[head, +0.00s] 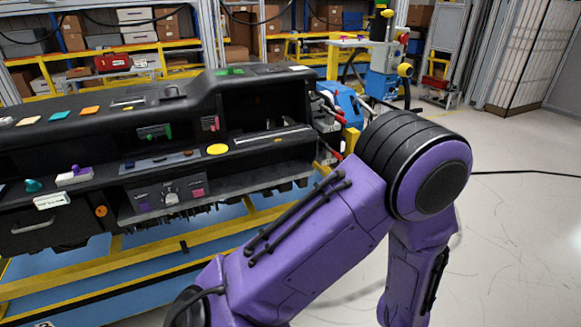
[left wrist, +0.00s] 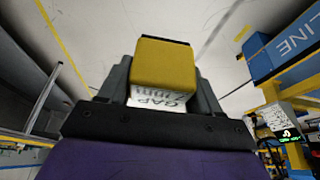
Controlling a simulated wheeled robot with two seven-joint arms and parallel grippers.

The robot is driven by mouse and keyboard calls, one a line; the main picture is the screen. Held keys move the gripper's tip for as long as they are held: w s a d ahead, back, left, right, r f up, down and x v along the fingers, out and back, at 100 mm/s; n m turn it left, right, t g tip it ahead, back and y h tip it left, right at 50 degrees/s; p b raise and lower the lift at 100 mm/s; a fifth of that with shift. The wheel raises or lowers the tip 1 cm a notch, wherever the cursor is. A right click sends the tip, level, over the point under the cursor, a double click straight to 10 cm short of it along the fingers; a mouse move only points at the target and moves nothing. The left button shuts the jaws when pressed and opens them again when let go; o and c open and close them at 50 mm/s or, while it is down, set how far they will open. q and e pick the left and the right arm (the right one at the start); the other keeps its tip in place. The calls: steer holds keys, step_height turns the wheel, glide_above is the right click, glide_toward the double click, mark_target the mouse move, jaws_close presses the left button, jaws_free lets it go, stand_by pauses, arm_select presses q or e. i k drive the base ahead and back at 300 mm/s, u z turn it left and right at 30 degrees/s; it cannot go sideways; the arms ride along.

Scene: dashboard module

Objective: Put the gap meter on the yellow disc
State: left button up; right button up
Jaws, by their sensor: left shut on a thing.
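The gap meter (left wrist: 165,68) is a yellow block with a white face lettered "GAP". In the left wrist view it sits between the two dark fingers of my left gripper (left wrist: 166,85), which is shut on it. The yellow disc (head: 218,149) lies on the ledge of the black dashboard module (head: 190,92) in the head view, left of centre, and its top looks bare. Neither gripper shows in the head view. The gap meter and the disc do not appear together in any view.
A purple arm of mine fills the head view's lower middle and right. A white block with a purple top (head: 74,176) and a teal knob (head: 34,185) are on the dashboard's left. Blue-and-yellow equipment (head: 383,85) stands behind. Open floor (head: 520,230) lies right.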

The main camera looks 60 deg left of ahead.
mark_target(217, 148)
steer(key=u, duration=0.55)
steer(key=i, duration=1.15)
steer(key=u, duration=0.95)
